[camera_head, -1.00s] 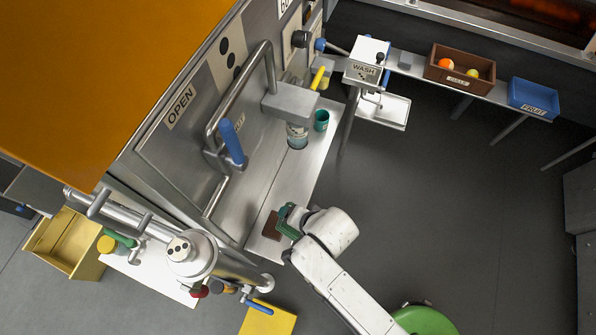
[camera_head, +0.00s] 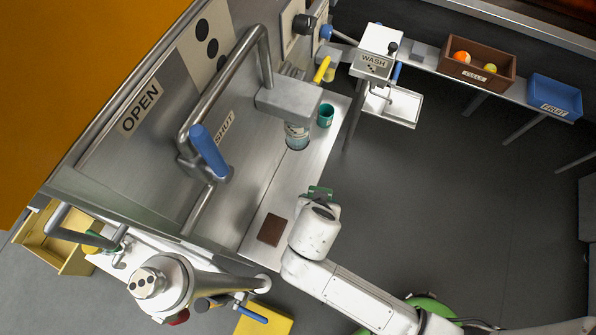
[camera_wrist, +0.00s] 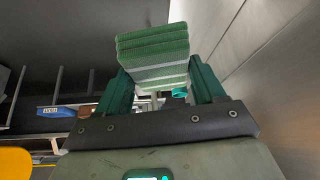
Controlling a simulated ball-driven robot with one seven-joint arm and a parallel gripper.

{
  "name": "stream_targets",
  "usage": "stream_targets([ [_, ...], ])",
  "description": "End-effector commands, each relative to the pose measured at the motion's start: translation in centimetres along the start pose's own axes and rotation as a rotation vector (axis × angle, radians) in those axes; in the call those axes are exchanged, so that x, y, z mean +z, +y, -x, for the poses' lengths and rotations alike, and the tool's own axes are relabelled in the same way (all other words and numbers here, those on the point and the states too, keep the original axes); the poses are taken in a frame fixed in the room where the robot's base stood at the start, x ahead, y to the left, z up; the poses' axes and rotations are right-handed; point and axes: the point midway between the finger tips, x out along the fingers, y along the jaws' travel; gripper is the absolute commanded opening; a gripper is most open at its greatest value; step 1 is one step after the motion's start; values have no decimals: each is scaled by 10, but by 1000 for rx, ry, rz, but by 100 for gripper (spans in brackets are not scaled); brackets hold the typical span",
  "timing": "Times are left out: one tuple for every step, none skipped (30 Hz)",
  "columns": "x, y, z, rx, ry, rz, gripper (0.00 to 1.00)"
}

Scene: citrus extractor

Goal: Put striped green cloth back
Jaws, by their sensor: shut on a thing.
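My gripper (camera_wrist: 158,92) is shut on a folded striped green cloth (camera_wrist: 152,50), green with pale stripes, held between the two green fingers in the wrist view. In the head view a bit of green shows at the end of my arm (camera_head: 320,192), above the steel shelf's right edge; my wrist hides most of the gripper there. A brown square pad (camera_head: 271,229) lies bare on the steel shelf (camera_head: 262,195), to the left of my gripper.
A teal cup (camera_head: 325,115) stands farther along the shelf, near the glass under the spout (camera_head: 297,135). The WASH unit (camera_head: 376,50), a brown crate (camera_head: 450,64) with fruit and a blue FRUIT bin (camera_head: 555,97) are at the back. Dark floor at right is clear.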

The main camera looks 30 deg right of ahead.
Motion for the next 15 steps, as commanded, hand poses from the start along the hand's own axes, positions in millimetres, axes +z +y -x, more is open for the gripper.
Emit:
stream_targets([
  [-5,-5,-6,-1,2,-2,40],
  [-7,-8,-10,-1,1,-2,40],
  [-11,-13,-16,-2,2,-3,40],
  [-14,-16,-21,-1,2,-2,40],
  [-18,-20,-27,-2,3,-3,40],
  [-22,-25,-34,-2,2,-2,40],
  [-26,-29,-40,-1,1,-2,40],
  [-29,-33,-45,-2,2,-2,40],
  [-34,-38,-52,-1,2,-2,40],
  [-37,-42,-57,-1,2,-2,40],
  [-40,-45,-63,-1,1,-2,40],
  [-44,-50,-70,-1,1,-3,40],
  [-44,-52,-78,1,-1,-1,40],
  [-43,-54,-85,0,-1,-1,40],
  [-44,-57,-93,1,-1,0,40],
])
